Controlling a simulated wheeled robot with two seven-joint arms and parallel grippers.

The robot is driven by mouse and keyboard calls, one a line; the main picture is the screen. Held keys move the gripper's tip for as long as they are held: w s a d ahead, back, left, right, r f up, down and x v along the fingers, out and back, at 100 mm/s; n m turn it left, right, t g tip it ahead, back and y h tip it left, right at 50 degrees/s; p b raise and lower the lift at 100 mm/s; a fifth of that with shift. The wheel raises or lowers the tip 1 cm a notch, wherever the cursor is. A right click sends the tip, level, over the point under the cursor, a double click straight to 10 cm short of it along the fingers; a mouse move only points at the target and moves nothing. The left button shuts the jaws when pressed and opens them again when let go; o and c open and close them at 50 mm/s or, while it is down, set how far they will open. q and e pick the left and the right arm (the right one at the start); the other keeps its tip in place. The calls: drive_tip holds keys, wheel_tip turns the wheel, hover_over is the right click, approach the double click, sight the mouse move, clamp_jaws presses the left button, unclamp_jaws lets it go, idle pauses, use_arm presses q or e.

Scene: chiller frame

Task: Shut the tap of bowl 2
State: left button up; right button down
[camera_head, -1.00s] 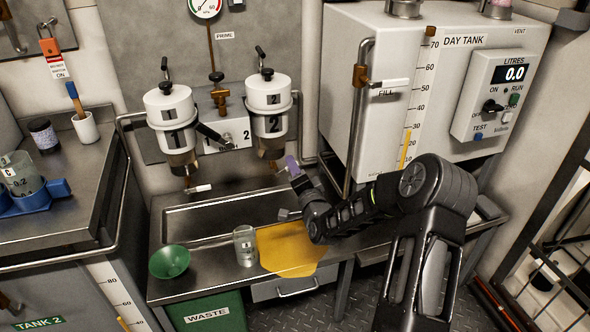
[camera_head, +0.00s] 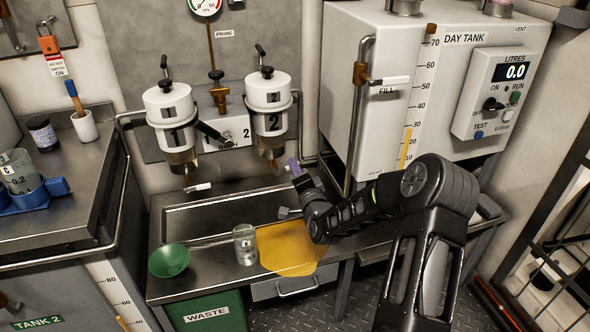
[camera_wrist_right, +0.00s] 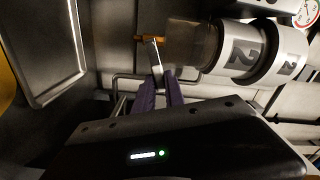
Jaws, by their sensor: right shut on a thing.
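Bowl 2 (camera_head: 269,103) is a white cylinder marked 2 on the back wall, with a clear lower part and a brown tap (camera_head: 271,165) beneath. My right gripper (camera_head: 294,168) is just right of this tap in the head view. In the right wrist view, bowl 2 (camera_wrist_right: 248,52) lies sideways and its tap (camera_wrist_right: 150,38) has a pale lever (camera_wrist_right: 157,62). The purple fingers of my right gripper (camera_wrist_right: 160,84) are shut on the lever's end. My left gripper is in neither view.
Bowl 1 (camera_head: 171,125) hangs to the left with its own tap. Below is a steel bench with a sunken tray (camera_head: 215,212), a green funnel bowl (camera_head: 168,261), a beaker (camera_head: 245,245) and a yellow cloth (camera_head: 290,256). The day tank's pipe (camera_head: 356,130) stands close right of my right gripper.

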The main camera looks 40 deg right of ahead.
wheel_tip(320, 180, down, 2)
drive_tip(key=m+b, duration=0.1)
drive_tip(key=m, duration=0.1)
drive_tip(key=m+b, duration=0.1)
drive_tip(key=m, duration=0.1)
drive_tip(key=shift+s+d+f+m+b, duration=0.1)
drive_tip(key=shift+d+m+b, duration=0.05)
drive_tip(key=shift+m+b, duration=0.25)
drive_tip(key=c, duration=1.4)
unclamp_jaws()
drive_tip(key=shift+f, duration=0.1)
drive_tip(key=p+v, duration=0.1)
drive_tip(key=v, duration=0.6)
drive_tip(key=shift+s, duration=0.35)
